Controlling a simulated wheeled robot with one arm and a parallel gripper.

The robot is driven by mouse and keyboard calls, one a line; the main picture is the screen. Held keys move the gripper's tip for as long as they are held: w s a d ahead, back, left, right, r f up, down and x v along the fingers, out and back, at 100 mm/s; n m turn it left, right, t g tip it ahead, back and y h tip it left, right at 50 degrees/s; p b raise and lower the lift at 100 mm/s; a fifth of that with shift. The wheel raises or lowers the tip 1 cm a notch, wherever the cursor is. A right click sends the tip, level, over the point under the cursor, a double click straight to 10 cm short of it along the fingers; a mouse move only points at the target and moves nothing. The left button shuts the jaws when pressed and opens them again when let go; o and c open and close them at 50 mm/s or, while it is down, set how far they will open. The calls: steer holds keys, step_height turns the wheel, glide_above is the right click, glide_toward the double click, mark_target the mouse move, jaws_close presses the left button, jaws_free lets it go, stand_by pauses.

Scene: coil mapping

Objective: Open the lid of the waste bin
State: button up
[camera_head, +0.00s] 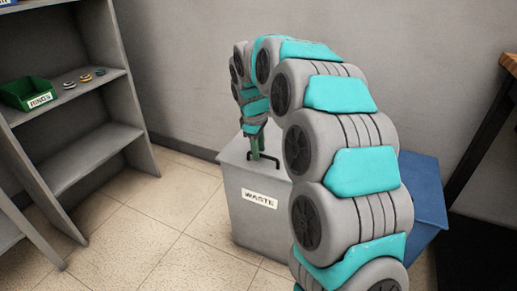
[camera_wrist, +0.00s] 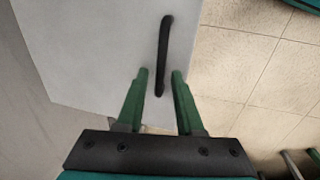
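The grey waste bin (camera_head: 245,215) stands on the floor near the back wall, with a white WASTE label on its front. Its lid (camera_wrist: 95,50) is flat on top and looks closed. A black bar handle (camera_wrist: 164,50) sits near the lid's edge and also shows in the head view (camera_head: 266,161). My gripper (camera_wrist: 162,75) is open, its two green fingers pointing at the lid. The near end of the handle lies between the fingertips in the wrist view. I cannot tell whether the fingers touch it. In the head view my arm hides part of the bin's right side.
A grey shelf (camera_head: 90,90) stands at the left with a green RINGS bin (camera_head: 28,93) and several small rings on it. A blue box (camera_head: 425,195) stands right of the waste bin, partly behind my arm. Tiled floor (camera_head: 165,205) is clear between shelf and bin.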

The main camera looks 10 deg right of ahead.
jaws_close()
stand_by(1.1)
